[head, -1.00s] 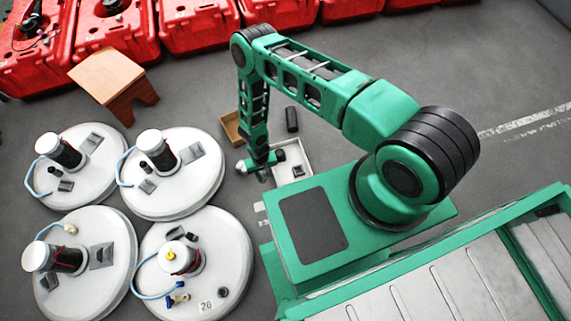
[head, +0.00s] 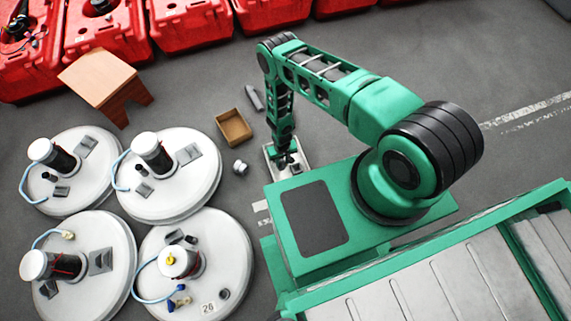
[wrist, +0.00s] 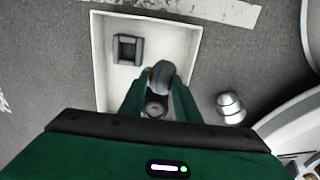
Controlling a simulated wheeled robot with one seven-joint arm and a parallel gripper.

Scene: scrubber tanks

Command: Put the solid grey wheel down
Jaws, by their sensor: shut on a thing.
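My gripper (wrist: 157,88) is shut on the solid grey wheel (wrist: 163,75), which shows between its fingertips in the wrist view. The wheel is over the white tray (wrist: 100,62); I cannot tell whether it touches the tray floor. A dark grey square block (wrist: 127,50) lies in the tray, to the upper left of the wheel. A small round grey part (wrist: 154,108) shows between the fingers, below the wheel. In the head view my gripper (head: 287,162) is over the tray (head: 303,153), and the wheel is hard to make out.
A silver capped piece (head: 240,167) stands on the floor left of the tray. A brown open box (head: 233,127) and a grey piece (head: 255,98) lie beyond. White round tank lids (head: 205,205) fill the left. A wooden stool (head: 105,80) and red crates (head: 185,25) stand behind.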

